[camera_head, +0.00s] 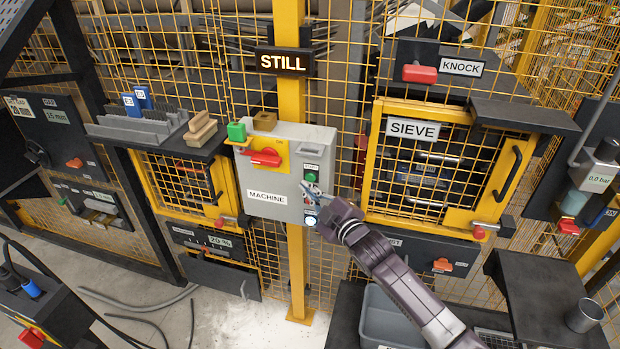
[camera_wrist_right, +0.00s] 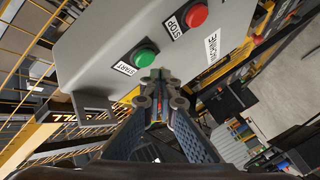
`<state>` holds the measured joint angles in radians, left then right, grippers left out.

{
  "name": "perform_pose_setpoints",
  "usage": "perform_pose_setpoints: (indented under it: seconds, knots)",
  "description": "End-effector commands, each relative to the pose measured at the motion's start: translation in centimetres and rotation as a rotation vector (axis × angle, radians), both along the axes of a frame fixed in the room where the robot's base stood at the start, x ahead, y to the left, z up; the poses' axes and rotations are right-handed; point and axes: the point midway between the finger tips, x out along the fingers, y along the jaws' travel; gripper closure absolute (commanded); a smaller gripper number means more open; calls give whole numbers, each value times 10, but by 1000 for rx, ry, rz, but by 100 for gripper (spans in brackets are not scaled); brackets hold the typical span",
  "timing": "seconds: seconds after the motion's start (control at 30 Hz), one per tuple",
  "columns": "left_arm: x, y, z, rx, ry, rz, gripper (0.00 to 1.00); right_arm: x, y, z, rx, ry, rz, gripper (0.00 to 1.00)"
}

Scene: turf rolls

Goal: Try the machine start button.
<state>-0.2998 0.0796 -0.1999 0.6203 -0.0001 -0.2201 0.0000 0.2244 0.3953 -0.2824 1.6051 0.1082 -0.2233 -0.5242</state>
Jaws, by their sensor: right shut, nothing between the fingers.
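The grey machine box (camera_head: 275,190) labelled MACHINE is fixed to a yellow post. Its green START button (camera_head: 311,178) shows near the box's right edge; in the right wrist view the green button (camera_wrist_right: 143,57) and the red STOP button (camera_wrist_right: 196,15) are both clear. My right gripper (camera_head: 312,192) is shut and empty in front of the box, just below the START button, and hides the STOP button in the head view. In the right wrist view its fingertips (camera_wrist_right: 160,82) are close beside the green button; I cannot tell whether they touch. My left gripper is not in view.
A lit sign (camera_head: 283,62) above the box reads STILL. A red switch (camera_head: 265,157) on a yellow plate is on the box's upper left. A lit white button (camera_head: 311,221) is below my gripper. The yellow-framed SIEVE door (camera_head: 381,165) stands close on the right.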

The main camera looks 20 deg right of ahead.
Motion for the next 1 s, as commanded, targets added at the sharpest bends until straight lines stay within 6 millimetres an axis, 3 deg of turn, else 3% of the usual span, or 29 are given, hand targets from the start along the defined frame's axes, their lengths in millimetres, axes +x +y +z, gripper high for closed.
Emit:
perform_pose_setpoints:
  seconds: [0.43,1.0]
  knots:
    - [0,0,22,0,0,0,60,-35,24,2,2,1,1,100]
    - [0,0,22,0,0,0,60,-38,25,0,-1,0,0,100]
